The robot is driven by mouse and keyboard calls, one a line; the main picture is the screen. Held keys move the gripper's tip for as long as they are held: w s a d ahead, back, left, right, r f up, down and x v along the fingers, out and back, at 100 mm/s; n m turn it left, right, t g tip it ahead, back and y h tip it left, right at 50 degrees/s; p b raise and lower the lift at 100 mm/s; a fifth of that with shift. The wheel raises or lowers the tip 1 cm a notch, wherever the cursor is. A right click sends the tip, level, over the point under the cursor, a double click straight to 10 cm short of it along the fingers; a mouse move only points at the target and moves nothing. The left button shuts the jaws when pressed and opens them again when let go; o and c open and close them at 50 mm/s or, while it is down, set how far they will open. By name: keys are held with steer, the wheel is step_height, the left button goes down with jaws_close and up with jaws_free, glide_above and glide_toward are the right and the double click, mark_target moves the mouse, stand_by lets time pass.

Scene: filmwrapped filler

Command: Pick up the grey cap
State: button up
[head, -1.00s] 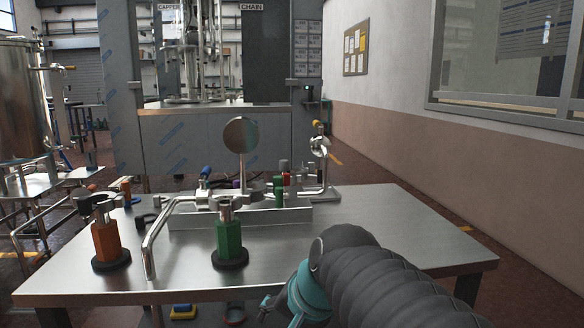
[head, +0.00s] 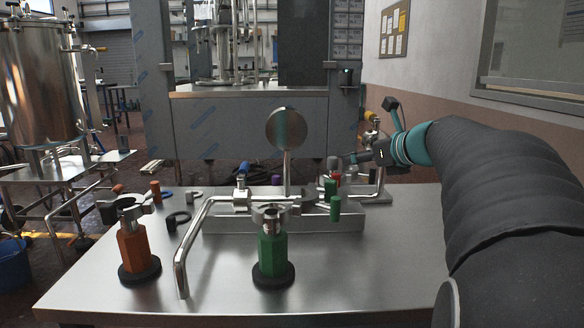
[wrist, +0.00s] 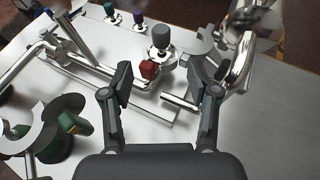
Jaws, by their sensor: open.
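The grey cap (wrist: 160,37) is a dark grey cylinder standing upright on a round silver base in the wrist view. A red cap (wrist: 149,68) stands just in front of it. My gripper (wrist: 160,78) is open and empty, its two fingers spread on the near side of both caps. The grey cap lies beyond the fingertips, roughly centred between them, untouched. In the head view the grey cap (head: 332,163) is small, at the back of the table, and my gripper (head: 360,157) is just right of it. The red cap is partly hidden there.
A silver pipe fitting (wrist: 240,65) stands close to the right finger. A green (wrist: 111,12) and a purple cap (wrist: 138,18) stand farther back. The metal table (head: 330,280) holds a rail, a round disc (head: 286,130), and orange (head: 138,248) and green posts (head: 272,250); its front right is clear.

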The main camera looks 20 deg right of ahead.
mark_target(336, 161)
steer(key=x, duration=1)
steer(key=shift+w+f, duration=0.15)
steer(key=shift+w, duration=0.15)
steer(key=shift+c, duration=0.2)
jaws_close()
